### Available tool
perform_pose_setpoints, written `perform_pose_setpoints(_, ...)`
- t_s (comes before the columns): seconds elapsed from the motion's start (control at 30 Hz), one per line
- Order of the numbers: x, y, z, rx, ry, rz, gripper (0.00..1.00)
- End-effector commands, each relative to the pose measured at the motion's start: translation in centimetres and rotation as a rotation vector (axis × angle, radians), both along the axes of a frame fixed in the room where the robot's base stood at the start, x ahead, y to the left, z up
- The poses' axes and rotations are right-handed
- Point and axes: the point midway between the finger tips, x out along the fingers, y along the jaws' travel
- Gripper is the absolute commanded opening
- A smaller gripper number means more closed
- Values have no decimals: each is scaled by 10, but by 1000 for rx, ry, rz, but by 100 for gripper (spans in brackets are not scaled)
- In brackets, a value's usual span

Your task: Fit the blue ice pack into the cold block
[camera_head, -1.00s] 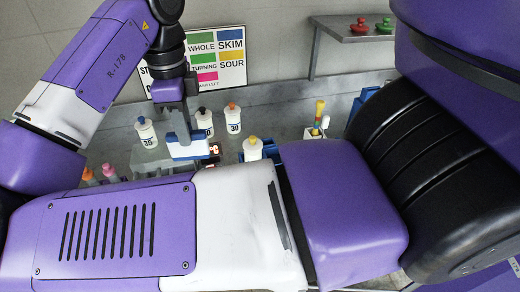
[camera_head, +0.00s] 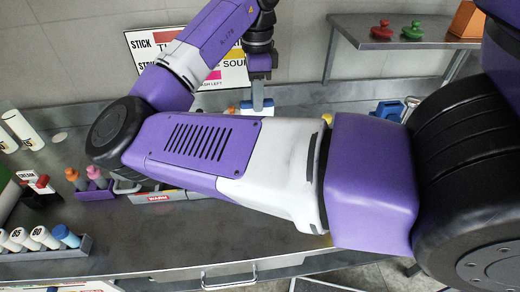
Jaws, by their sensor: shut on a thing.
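My gripper (camera_head: 257,103) hangs above the back of the counter, below the right part of the wall sign. Its grey fingers point down, and my forearm hides what is below them. I cannot make out the cold block; my arm covers the middle of the counter.
A shelf (camera_head: 400,38) with red and green knobbed things is at the upper right. A blue carrier (camera_head: 389,110) stands at the right back. At left are orange- and pink-topped bottles (camera_head: 96,176), a tray marked WARM (camera_head: 160,197) and a bottle rack (camera_head: 48,258).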

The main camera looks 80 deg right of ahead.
Motion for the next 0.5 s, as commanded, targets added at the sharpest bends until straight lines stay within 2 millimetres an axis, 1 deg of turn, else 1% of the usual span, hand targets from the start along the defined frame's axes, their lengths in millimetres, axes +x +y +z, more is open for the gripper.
perform_pose_setpoints(0.03,-1,1,-14,0,7,1,0)
perform_pose_setpoints(0.3,-1,1,-80,0,7,2,0)
perform_pose_setpoints(0.4,0,1,-99,2,4,3,0)
perform_pose_setpoints(0.5,0,1,-113,0,2,0,0)
